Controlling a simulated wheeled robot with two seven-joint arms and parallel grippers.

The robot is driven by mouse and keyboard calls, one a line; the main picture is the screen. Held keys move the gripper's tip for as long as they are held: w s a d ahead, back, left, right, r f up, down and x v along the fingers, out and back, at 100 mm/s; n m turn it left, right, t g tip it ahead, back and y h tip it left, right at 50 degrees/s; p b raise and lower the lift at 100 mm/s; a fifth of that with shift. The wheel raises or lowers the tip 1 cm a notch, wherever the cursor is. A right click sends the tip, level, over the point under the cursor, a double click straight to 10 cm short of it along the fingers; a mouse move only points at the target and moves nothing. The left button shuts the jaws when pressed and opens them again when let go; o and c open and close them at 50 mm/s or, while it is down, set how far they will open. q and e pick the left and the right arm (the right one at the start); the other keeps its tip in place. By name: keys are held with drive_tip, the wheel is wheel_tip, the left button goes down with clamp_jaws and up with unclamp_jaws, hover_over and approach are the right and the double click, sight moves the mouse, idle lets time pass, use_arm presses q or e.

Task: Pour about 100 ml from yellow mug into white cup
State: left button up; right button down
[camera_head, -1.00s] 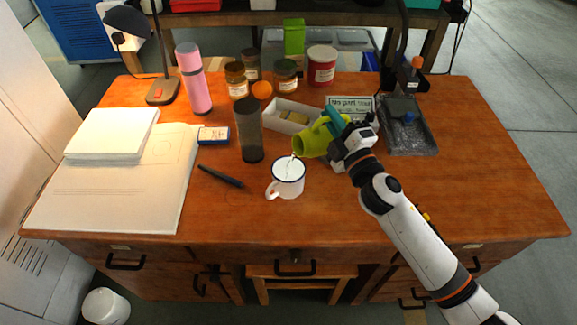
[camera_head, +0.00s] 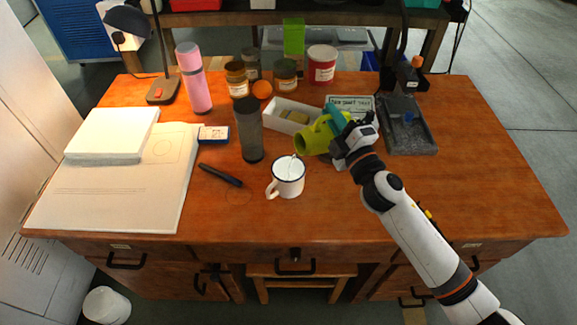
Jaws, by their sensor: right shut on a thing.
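The yellow mug (camera_head: 312,141) is in my right gripper (camera_head: 341,127), which is shut on it. The mug is tilted on its side above the desk, its mouth facing left and down toward the white cup. The white cup (camera_head: 289,177) has a dark rim and stands upright on the desk, its handle to the lower left. A thin pale streak shows at the cup's mouth, below the mug's lip. I cannot make out the level in the cup. My left gripper is not in view.
A dark tumbler (camera_head: 249,130) stands left of the mug. A white open box (camera_head: 271,117) and a sign (camera_head: 350,103) stand behind. A black pen (camera_head: 220,174) lies left of the cup.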

drive_tip(key=d+f+m, duration=0.1)
drive_tip(key=w+d+f+m+b, duration=0.1)
drive_tip(key=shift+f+m+h, duration=0.3)
drive_tip(key=shift+m+h, duration=0.1)
drive_tip(key=shift+w+d+f+m, duration=0.1)
drive_tip(key=shift+d+m, duration=0.15)
drive_tip(key=shift+m, duration=0.35)
drive_tip(key=shift+r, duration=0.2)
drive_tip(key=shift+r+m+h+p, duration=0.3)
drive_tip(key=shift+r+m+p, duration=0.1)
drive_tip(key=shift+m+p, duration=0.4)
drive_tip(key=shift+d, duration=0.1)
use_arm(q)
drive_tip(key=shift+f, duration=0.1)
use_arm(e)
drive_tip(key=shift+f, duration=0.1)
drive_tip(key=shift+w, duration=0.1)
drive_tip(key=shift+m, duration=0.3)
